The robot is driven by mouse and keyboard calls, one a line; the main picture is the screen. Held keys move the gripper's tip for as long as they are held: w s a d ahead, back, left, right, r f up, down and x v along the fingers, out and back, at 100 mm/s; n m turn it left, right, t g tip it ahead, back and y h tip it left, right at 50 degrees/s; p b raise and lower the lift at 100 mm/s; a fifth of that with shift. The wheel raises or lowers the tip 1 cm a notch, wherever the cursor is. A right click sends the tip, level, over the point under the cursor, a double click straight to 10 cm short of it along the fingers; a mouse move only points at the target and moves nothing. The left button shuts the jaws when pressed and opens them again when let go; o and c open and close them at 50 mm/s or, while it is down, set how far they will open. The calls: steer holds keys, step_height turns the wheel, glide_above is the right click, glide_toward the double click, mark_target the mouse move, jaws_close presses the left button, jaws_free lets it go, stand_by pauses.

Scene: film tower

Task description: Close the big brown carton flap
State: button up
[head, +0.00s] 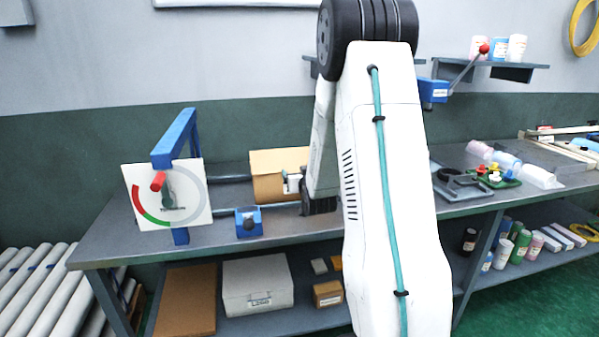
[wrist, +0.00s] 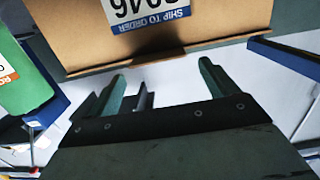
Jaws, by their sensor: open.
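The big brown carton (head: 268,188) stands on the grey bench in the head view, left of my arm. Just beyond the fingertips is a brown cardboard panel (wrist: 230,22) with a white and blue label, upside down. I cannot tell whether this panel is the flap or a carton wall, or whether the fingers touch it. In the head view my arm hides the gripper and the carton's right side.
A dial panel (head: 165,195) on a blue frame stands left of the carton. A small blue block (head: 248,222) sits in front of it. A green and blue object (wrist: 25,85) is at the wrist view's left. A blue-edged part (wrist: 285,55) is at its right.

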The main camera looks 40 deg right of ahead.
steer(key=v, duration=0.5)
steer(key=shift+s+a, duration=0.15)
steer(key=shift+s, duration=0.2)
